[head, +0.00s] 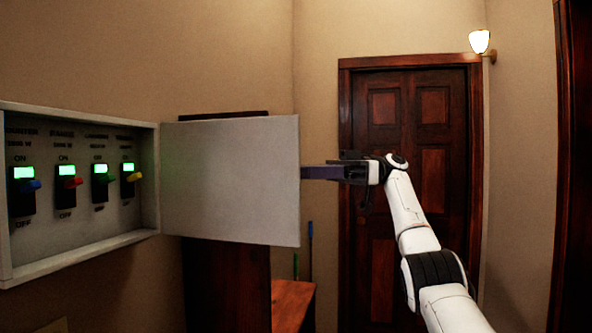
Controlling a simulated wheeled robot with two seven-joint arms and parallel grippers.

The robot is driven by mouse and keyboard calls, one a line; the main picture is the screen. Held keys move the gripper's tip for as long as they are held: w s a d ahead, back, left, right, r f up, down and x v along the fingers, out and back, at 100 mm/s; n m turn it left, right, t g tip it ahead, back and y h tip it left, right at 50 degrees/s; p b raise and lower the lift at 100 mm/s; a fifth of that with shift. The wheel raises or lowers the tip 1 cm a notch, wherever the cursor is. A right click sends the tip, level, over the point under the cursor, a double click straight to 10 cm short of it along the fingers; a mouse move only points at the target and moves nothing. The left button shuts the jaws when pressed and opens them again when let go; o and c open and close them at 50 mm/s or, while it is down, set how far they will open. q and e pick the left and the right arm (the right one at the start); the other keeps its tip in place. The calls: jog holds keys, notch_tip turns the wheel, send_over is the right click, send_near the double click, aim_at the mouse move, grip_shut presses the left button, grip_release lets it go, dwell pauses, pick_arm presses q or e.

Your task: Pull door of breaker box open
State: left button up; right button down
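The breaker box (82,250) is on the wall at the left, with its row of switches exposed. Its grey door (230,180) stands wide open, swung out to the right from the box's right edge. My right gripper (306,172) is at the door's free right edge, pointing left. Its fingers show as one dark bar that meets the edge, and the tips may be hidden behind the door. I cannot tell if they touch or grip it. My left gripper is not in view.
Several switches with coloured levers and green lights (68,170) line the box. A wooden piece of furniture (292,300) stands below the open door. A dark wood room door (405,125) and a lit wall lamp (479,41) are behind my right arm.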

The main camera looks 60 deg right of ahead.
jog(key=shift+w+f, duration=0.2)
jog(key=shift+w, duration=0.35)
jog(key=c, duration=1.9)
grip_release()
jog(key=shift+w, duration=0.1)
jog(key=shift+o, duration=0.3)
jog(key=shift+w+a, duration=0.15)
jog(key=shift+w, duration=0.05)
jog(key=shift+s, duration=0.15)
